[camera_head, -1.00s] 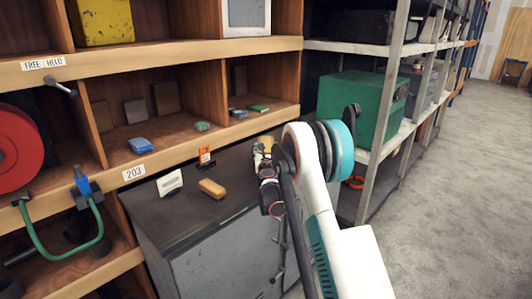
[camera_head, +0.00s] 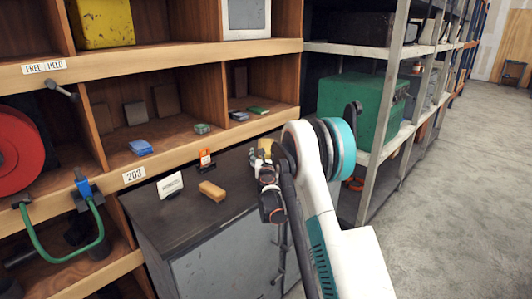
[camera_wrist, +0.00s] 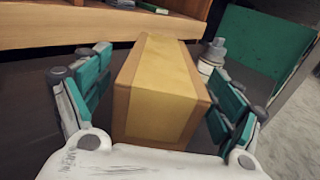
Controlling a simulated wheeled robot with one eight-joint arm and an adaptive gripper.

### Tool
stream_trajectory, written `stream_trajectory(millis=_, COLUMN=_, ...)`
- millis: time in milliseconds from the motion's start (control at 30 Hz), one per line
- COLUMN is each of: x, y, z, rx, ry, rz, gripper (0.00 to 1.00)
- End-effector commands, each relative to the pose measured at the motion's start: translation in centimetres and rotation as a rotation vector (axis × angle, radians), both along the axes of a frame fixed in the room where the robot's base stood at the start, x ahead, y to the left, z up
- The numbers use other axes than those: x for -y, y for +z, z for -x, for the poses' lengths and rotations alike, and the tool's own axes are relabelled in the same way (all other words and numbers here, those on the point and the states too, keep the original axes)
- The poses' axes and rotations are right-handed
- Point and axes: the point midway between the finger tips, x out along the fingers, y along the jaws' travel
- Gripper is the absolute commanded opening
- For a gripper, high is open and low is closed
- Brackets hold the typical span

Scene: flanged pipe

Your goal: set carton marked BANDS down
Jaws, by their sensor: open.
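A brown carton with a yellowish band over its top (camera_wrist: 165,85) stands between my gripper's fingers in the wrist view, above or on a dark surface. No BANDS marking can be read on it. My gripper (camera_wrist: 162,70) is open, with one finger on each side of the carton and a narrow gap on the left; the right finger is very close to it. In the head view my gripper (camera_head: 262,158) is over the far right part of the dark cabinet top (camera_head: 180,225), and my arm hides most of the carton.
A white bottle (camera_wrist: 211,58) stands just beyond the carton's right side. On the cabinet top are a tan block (camera_head: 212,191), a white card (camera_head: 170,185) and a small orange item (camera_head: 206,159). Wooden shelving is behind. A green box (camera_head: 362,108) sits on the rack at right.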

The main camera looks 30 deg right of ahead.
Motion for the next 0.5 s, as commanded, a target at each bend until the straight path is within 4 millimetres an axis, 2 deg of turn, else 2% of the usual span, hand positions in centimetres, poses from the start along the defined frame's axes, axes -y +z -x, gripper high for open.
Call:
stream_trajectory(millis=300, x=-2.8, y=0.2, z=6.0, rx=0.0, ry=0.0, rz=0.0, gripper=0.86)
stream_trajectory(millis=500, x=-3.9, y=0.1, z=8.2, rx=0.0, ry=0.0, rz=0.0, gripper=0.86)
